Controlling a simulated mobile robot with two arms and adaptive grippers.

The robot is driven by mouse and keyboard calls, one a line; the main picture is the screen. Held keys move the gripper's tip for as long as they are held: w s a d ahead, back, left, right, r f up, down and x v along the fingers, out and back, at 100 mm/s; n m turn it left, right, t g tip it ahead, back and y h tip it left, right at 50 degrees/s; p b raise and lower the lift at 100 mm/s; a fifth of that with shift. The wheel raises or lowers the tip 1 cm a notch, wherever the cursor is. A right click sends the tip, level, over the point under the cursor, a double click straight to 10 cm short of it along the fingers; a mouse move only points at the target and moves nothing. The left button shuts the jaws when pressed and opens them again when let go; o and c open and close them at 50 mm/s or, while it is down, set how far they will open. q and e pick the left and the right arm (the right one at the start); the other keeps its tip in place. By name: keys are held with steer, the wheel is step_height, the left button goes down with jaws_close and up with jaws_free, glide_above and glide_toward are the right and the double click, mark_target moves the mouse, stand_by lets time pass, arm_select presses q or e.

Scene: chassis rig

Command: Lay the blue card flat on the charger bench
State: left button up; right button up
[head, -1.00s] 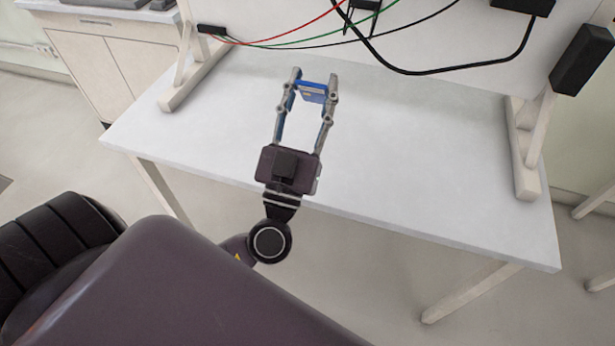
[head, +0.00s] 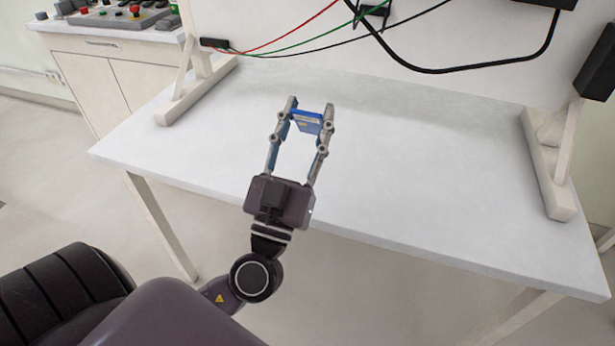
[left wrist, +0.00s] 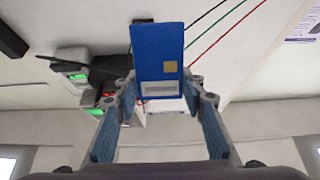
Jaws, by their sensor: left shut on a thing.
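The blue card (head: 307,121) is held between the fingertips of my left gripper (head: 308,117) in the head view, over the white charger bench (head: 400,180). In the left wrist view the card (left wrist: 158,50) stands up from between the fingertips (left wrist: 160,88), its face with a gold chip and a pale strip toward the camera. My left gripper is shut on it. The height of the card above the bench is hard to tell. My right gripper is not in view.
A white upright panel (head: 290,22) stands on feet at the back of the bench, with red, green and black cables (head: 450,68) hanging in front. Its left foot (head: 195,92) and right foot (head: 548,165) flank a clear bench top. A cabinet (head: 120,75) with controls stands at the back left.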

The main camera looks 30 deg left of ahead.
mark_target(313, 134)
arm_select(q)
step_height(313, 134, down, 7)
steer(key=shift+f+b, duration=0.2)
steer(key=shift+b, duration=0.4)
step_height(313, 134, down, 5)
steer(key=shift+r+b, duration=0.1)
steer(key=shift+b, duration=0.3)
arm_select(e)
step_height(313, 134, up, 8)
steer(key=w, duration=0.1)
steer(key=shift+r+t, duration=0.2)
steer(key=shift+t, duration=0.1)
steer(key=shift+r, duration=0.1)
arm_select(q)
steer(key=o, duration=0.8)
steer(key=shift+o, duration=0.2)
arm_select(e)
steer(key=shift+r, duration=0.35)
